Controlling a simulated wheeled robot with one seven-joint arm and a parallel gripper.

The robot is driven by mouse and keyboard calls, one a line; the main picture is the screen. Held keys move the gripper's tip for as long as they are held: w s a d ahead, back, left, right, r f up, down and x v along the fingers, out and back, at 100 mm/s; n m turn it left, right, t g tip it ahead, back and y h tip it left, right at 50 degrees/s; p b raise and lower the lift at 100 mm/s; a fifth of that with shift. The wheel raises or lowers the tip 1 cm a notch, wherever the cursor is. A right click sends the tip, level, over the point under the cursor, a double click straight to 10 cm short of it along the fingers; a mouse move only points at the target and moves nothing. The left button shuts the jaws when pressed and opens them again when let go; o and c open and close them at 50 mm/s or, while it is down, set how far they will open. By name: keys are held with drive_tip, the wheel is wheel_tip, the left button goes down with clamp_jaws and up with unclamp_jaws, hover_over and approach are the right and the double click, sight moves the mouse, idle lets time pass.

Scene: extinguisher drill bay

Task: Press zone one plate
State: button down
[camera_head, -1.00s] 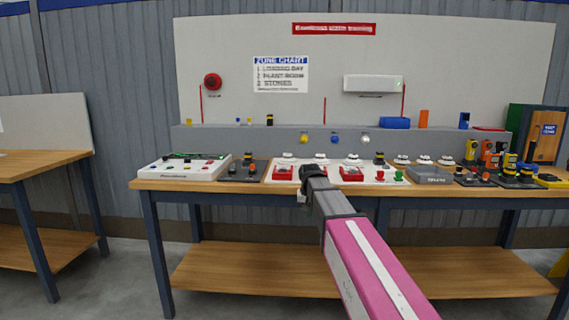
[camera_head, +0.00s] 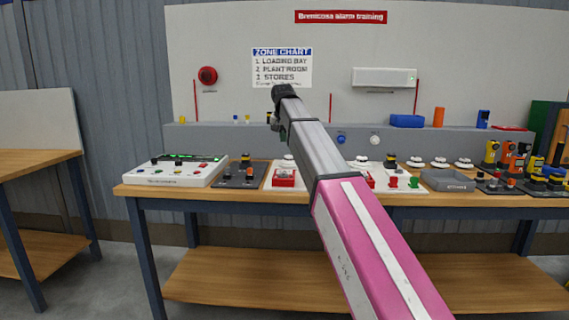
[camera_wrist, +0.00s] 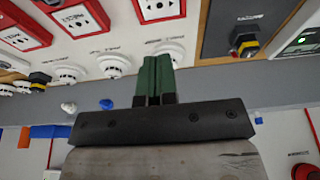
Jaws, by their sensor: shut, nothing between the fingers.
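Red call points with white plates are set on the white board on the bench. The leftmost call point (camera_head: 284,178), beside the dark switch panel, shows clear below my gripper in the head view. It seems to be the one at the top edge of the wrist view (camera_wrist: 160,9), partly cut off; its label is unreadable. My gripper (camera_head: 280,130) is in front of the back wall, above the board. Its green fingers (camera_wrist: 154,66) are together and empty, apart from the plates. My arm hides part of the other call points in the head view.
White detectors (camera_wrist: 168,47) stand in a row behind the call points. A dark panel with a yellow-and-black switch (camera_wrist: 248,42) and a white control panel (camera_head: 176,171) lie to the left in the head view. A grey ledge (camera_head: 220,139) runs behind.

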drive_tip(key=shift+w+a+r, duration=0.1)
drive_tip(key=shift+w+r, duration=0.15)
drive_tip(key=shift+w, duration=0.1)
approach(284, 171)
drive_tip(key=x, duration=0.5)
drive_tip(key=shift+f, duration=0.9)
drive_tip(key=shift+f, duration=0.1)
